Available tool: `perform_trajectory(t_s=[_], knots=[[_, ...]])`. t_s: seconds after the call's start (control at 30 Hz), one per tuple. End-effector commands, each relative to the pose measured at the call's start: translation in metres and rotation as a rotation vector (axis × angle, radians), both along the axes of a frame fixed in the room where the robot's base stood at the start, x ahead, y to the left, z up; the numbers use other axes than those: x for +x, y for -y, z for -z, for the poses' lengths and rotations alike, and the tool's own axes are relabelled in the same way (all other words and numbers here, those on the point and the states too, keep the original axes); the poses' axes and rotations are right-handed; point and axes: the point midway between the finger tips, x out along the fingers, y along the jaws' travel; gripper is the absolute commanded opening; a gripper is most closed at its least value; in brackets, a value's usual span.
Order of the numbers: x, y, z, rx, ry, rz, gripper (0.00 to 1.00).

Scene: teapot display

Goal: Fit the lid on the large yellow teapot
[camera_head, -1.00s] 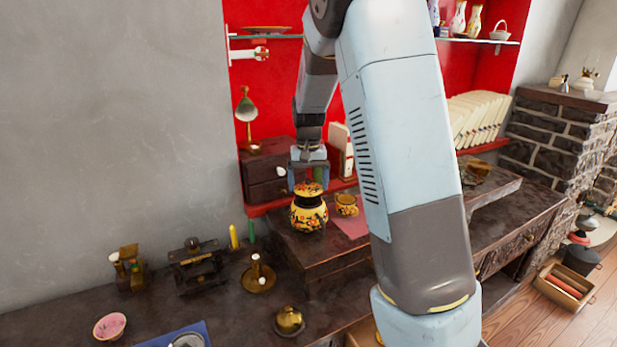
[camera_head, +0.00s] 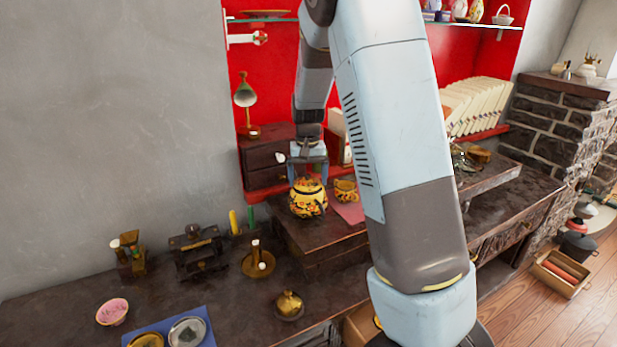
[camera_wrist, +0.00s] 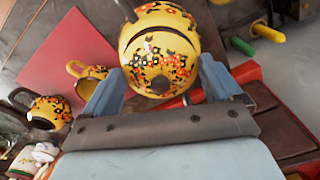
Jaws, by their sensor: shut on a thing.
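The large yellow teapot (camera_head: 308,206), painted with orange and dark flowers, stands on the raised dark wooden top. Its matching lid (camera_head: 308,184) is at its mouth. My gripper (camera_head: 308,178) points down from above, with a finger on each side of the lid, shut on it. In the wrist view the lid (camera_wrist: 160,58) fills the space between the fingers, its dark knob towards me. The teapot body (camera_wrist: 160,12) shows beyond it, with a dark line between them. I cannot tell whether the lid is fully seated.
A small yellow cup (camera_head: 345,190) stands right of the teapot by a pink mat (camera_head: 350,213). A dark drawer box (camera_head: 265,160) stands behind. Candlestick (camera_head: 258,263), brass pot (camera_head: 289,304) and pink bowl (camera_head: 112,311) stand on the lower front top. My arm hides some of the right side.

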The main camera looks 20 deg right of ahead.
Motion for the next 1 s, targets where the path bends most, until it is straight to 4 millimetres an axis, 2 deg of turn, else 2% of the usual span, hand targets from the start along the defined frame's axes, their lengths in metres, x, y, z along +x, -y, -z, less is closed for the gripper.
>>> perform_trajectory(t_s=[0.47, 0.5, 0.57, 0.83, 1.0], knots=[[0.0, -0.001, 0.004, 0.0, -0.001, -0.001, 0.61], [0.0, -0.001, 0.004, 0.0, 0.0, -0.001, 0.94], [0.0, -0.001, 0.004, 0.0, 0.0, -0.001, 1.0], [0.0, -0.001, 0.003, 0.0, 0.0, -0.002, 1.0], [0.001, -0.001, -0.012, 0.001, 0.002, -0.003, 1.0]])
